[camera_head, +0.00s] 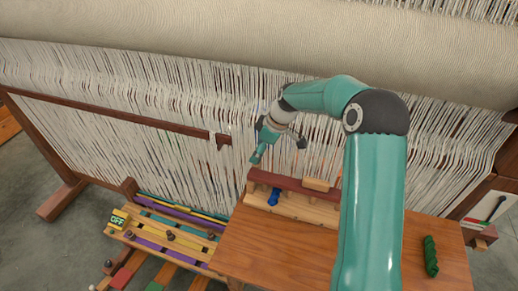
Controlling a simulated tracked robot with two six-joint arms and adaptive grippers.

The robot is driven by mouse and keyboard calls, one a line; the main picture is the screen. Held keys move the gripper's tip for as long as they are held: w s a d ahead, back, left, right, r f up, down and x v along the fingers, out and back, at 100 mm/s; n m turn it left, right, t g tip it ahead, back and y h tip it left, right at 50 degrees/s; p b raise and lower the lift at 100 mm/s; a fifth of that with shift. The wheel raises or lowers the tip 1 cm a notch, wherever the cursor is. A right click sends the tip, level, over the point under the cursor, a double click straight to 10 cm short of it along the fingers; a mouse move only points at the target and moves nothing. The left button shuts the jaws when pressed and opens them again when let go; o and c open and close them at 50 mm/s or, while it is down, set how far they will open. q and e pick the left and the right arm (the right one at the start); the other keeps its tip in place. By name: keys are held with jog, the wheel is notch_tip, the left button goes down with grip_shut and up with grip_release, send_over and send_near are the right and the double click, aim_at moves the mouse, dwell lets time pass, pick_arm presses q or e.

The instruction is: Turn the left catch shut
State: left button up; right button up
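On the wooden bench stands a low wooden rack (300,205) with a dark red bar (292,185) along its top. A small pale wood block (317,184) sits on the bar toward its right; I cannot tell whether it is a catch. No left catch can be made out clearly. A blue skein (273,196) is at the rack's left front. My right gripper (259,156) hangs above and behind the rack's left end, in front of the loom threads, with nothing visible in it. Its finger opening is unclear. My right arm hides the rack's right end. My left gripper is out of view.
A green skein (431,256) lies on the bench (260,250) at the right. Loom threads (200,150) fill the back. A pale panel (488,207) stands at far right.

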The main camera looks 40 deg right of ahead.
jog(key=shift+w+a+f, duration=0.1)
jog(key=shift+w+f, duration=0.05)
jog(key=shift+f, duration=0.35)
jog(key=c, duration=1)
jog(key=shift+c, duration=0.7)
